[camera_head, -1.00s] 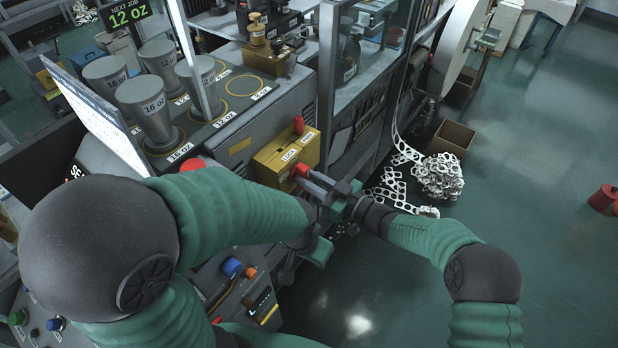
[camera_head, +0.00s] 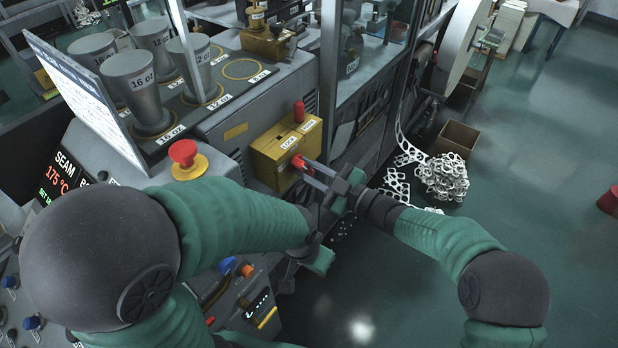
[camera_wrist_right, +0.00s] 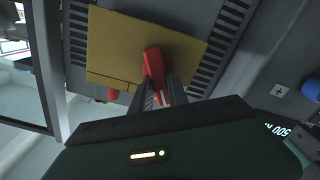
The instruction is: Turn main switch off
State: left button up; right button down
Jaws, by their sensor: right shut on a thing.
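The main switch appears to be the yellow box (camera_head: 269,157) with "LOCK" labels on the machine's side. Its red handle (camera_head: 297,160) sticks out of the front face. My right gripper (camera_head: 305,166) is shut on this handle. In the right wrist view, the red handle (camera_wrist_right: 153,62) lies between the two fingers, against the yellow box (camera_wrist_right: 115,45). A second red piece (camera_head: 299,111) stands upright on top of the box. My left gripper (camera_head: 316,258) hangs below and left of the right one, away from the switch; its fingers are not clear.
A red mushroom button (camera_head: 183,153) on a yellow base sits left of the box. Grey cup forms (camera_head: 135,88) stand on the machine top. A glass-sided frame (camera_head: 345,70) rises just right of the box. Scrap (camera_head: 445,177) and a cardboard box (camera_head: 457,138) lie on the floor.

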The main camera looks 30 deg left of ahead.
jog(key=shift+s+f+n+b, duration=0.1)
jog(key=shift+f+n+b, duration=0.15)
jog(key=shift+n+b, duration=2.05)
jog(key=shift+s+f+n+b, duration=0.2)
jog(key=shift+n+b, duration=1.5)
jog(key=shift+b, duration=1.1)
jog(key=shift+s+f+n+b, duration=0.1)
jog(key=shift+f+n+b, duration=0.15)
jog(key=shift+n+b, duration=2.05)
jog(key=shift+m+b, duration=0.3)
jog(key=c, duration=1.4)
grip_release()
jog(key=shift+o, duration=0.6)
jog(key=shift+r, duration=0.15)
jog(key=s+d, duration=0.1)
jog(key=d, duration=1.5)
jog(key=shift+d+p, duration=0.4)
